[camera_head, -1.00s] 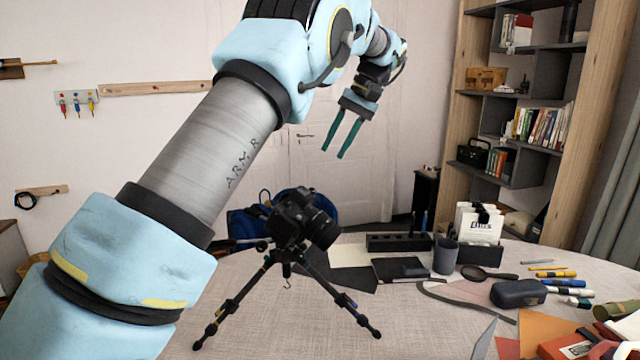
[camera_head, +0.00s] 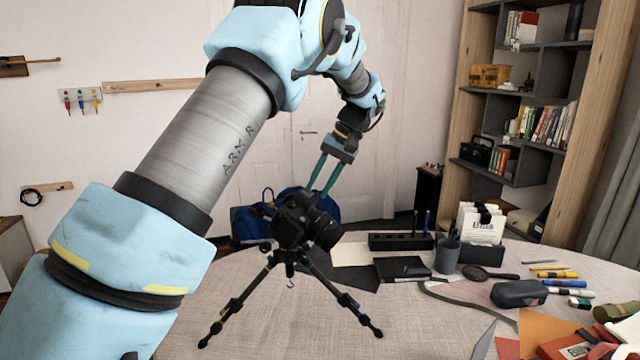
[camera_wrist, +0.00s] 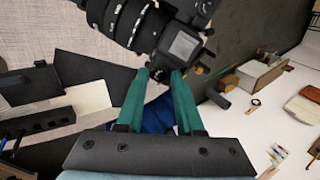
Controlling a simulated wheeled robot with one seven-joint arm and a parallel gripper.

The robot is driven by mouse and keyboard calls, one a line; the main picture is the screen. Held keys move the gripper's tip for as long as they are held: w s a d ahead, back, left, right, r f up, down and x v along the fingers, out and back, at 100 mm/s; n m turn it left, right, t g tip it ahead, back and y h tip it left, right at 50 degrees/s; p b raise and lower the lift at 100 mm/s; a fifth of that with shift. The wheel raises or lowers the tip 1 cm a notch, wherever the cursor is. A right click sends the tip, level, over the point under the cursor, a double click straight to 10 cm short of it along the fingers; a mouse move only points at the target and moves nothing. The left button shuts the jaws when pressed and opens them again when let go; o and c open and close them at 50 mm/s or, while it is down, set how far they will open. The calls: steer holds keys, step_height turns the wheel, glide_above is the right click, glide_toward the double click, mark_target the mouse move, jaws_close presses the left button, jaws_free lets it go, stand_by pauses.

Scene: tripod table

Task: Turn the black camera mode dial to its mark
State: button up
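The black camera (camera_head: 292,222) sits upright on a small tripod (camera_head: 290,268) on the table. It also shows at the top of the wrist view (camera_wrist: 150,28), with its ribbed lens to the left. My gripper (camera_head: 318,193) points down at the top of the camera, its green fingertips close above or beside it. In the wrist view my gripper (camera_wrist: 160,74) has its two fingers apart. A small dark round part, perhaps the mode dial (camera_wrist: 163,75), shows between the fingertips. I cannot tell whether they touch it. The dial's mark cannot be made out.
A blue bag (camera_head: 250,222) is behind the camera. A black notebook (camera_head: 403,268), a grey cup (camera_head: 446,256), a dark case (camera_head: 518,293) and several pens lie to the right on the table (camera_head: 420,325). The table around the tripod's front is clear.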

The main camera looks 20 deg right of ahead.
jaws_close()
stand_by(0.3)
steer(key=shift+n+b, duration=0.35)
steer(key=shift+n, duration=0.45)
jaws_free()
steer(key=shift+r, duration=0.15)
